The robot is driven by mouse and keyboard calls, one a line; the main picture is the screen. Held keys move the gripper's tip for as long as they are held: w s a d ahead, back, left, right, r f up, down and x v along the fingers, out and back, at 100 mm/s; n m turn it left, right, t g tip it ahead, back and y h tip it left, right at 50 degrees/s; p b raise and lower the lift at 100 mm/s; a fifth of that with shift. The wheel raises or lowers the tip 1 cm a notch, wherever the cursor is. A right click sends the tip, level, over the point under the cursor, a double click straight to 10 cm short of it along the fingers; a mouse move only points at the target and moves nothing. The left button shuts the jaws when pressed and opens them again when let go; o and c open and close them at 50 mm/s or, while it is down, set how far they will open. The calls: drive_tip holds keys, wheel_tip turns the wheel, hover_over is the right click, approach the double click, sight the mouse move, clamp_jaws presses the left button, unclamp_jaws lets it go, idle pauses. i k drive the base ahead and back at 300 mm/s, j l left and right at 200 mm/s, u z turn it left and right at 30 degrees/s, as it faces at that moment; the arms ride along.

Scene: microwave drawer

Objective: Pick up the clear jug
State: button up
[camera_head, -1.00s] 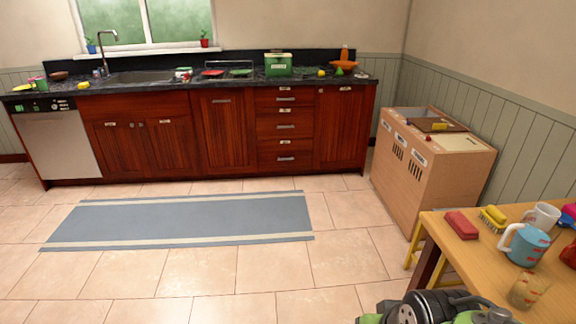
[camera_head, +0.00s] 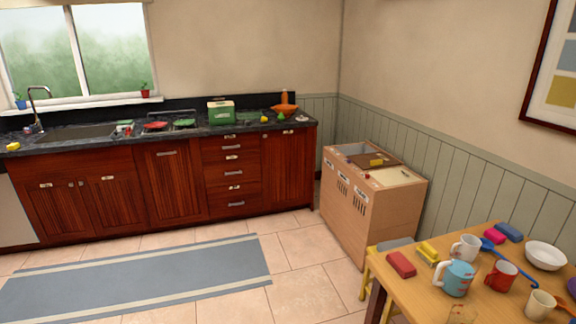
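A see-through vessel (camera_head: 462,314), which looks like the clear jug, stands near the front edge of the wooden table at lower right. The picture's bottom edge cuts it off, so its base and any handle are hidden. A light-blue jug with a white handle (camera_head: 458,278) stands just behind it. My gripper is not in view.
On the wooden table (camera_head: 420,298) are a red block (camera_head: 401,264), a yellow sponge (camera_head: 428,252), a white mug (camera_head: 466,247), a red mug (camera_head: 501,275), a cream cup (camera_head: 539,304) and a white bowl (camera_head: 545,255). Floor is clear left of the table.

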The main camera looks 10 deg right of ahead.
sight(455, 274)
drive_tip(key=z, duration=1.5)
